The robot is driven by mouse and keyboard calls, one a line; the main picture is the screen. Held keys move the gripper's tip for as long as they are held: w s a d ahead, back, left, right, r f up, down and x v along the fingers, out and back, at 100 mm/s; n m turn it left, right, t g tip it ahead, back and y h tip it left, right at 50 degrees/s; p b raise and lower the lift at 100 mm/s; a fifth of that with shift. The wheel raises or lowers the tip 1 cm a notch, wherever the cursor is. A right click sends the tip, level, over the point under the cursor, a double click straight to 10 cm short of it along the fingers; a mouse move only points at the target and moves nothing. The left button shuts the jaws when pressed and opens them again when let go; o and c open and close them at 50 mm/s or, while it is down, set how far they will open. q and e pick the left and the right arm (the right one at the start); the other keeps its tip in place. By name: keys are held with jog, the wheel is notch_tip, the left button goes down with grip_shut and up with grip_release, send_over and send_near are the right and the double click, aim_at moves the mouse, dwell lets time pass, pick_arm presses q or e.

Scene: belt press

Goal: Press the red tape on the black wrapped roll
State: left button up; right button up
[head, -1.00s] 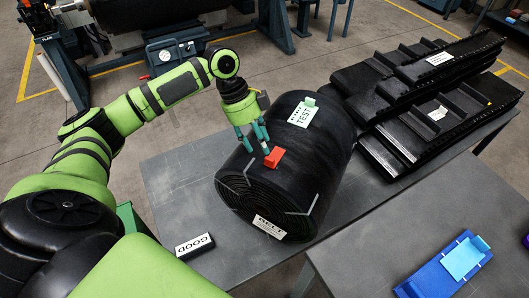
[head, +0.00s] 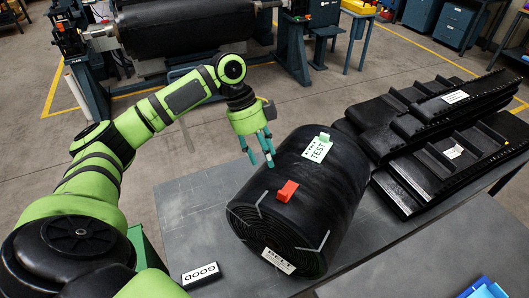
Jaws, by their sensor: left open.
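The black wrapped roll (head: 318,190) lies on its side on the grey table, its spiral end facing the front. The red tape (head: 287,191) sits on the roll's upper surface, towards the front end. A green TEST tag (head: 318,150) is on top of the roll further back, and a white BELT label (head: 278,260) is on its front end. My left gripper (head: 260,157) is open and empty, fingers pointing down, above and to the left of the red tape, apart from it. My right gripper is not in view.
A black block marked GOOD (head: 201,275) lies on the grey table (head: 185,215) left of the roll. Stacked black cleated belts (head: 430,130) lie to the right, close to the roll. A blue item (head: 487,288) shows at the bottom right.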

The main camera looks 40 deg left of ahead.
pick_arm(q)
jog(key=p+v, duration=0.4)
jog(key=v, duration=0.2)
jog(key=shift+p, duration=0.3)
dwell(0.4)
jog(key=shift+s+a+r, duration=0.3)
jog(key=shift+a+r, duration=0.15)
jog(key=shift+a, duration=0.35)
jog(key=shift+s+a+r, duration=0.35)
jog(key=shift+a+r, duration=0.15)
jog(key=shift+a, duration=0.3)
jog(key=shift+s+a+r, duration=0.3)
jog(key=shift+a+r, duration=0.15)
jog(key=shift+a, duration=0.35)
